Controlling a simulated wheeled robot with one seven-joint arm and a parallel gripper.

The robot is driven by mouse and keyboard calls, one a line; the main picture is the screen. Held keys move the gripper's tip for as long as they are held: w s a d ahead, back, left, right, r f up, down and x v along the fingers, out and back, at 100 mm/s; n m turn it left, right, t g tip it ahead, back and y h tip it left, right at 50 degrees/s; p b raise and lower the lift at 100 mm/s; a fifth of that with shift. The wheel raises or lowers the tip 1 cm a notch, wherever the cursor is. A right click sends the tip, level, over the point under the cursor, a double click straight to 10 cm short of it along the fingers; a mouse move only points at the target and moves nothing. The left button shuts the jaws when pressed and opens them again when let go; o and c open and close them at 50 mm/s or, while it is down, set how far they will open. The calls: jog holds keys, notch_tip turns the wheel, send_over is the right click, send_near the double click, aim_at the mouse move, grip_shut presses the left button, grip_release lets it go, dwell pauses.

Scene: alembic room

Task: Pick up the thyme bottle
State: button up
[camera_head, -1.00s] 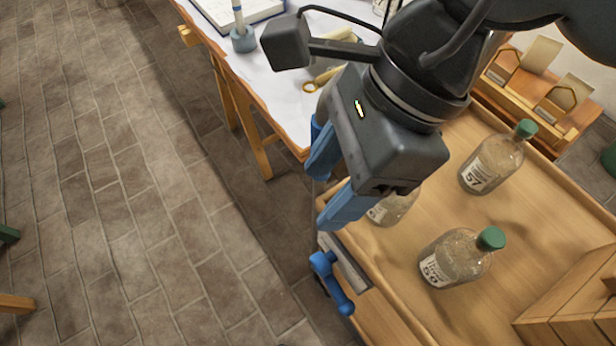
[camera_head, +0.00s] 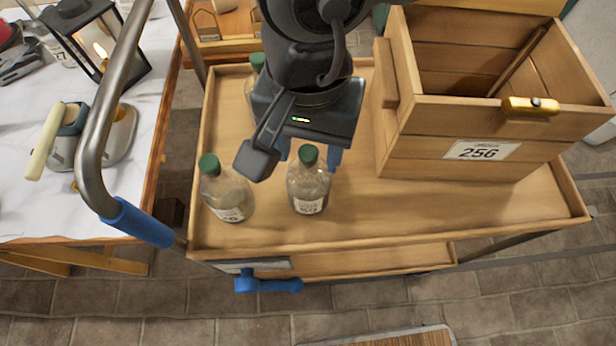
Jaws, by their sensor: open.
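Three glass bottles with green caps stand on a wooden cart tray (camera_head: 400,215). The front left bottle (camera_head: 226,192) and the middle bottle (camera_head: 308,184) stand upright near the front edge. A third bottle (camera_head: 256,72) is behind them, mostly hidden by my arm. The labels are too small to read, so I cannot tell which one is thyme. My gripper (camera_head: 309,155) is open, with blue fingers pointing down. Its fingers show on either side of the middle bottle's cap, seemingly just behind or around it; the exact depth is unclear.
A metal cart handle with a blue grip (camera_head: 138,220) rises at the left. A white table (camera_head: 40,195) with a lantern (camera_head: 95,45) stands beyond it. The tray's front right is clear.

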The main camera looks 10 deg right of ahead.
jog(key=shift+f, duration=0.9)
grip_shut()
dwell(0.8)
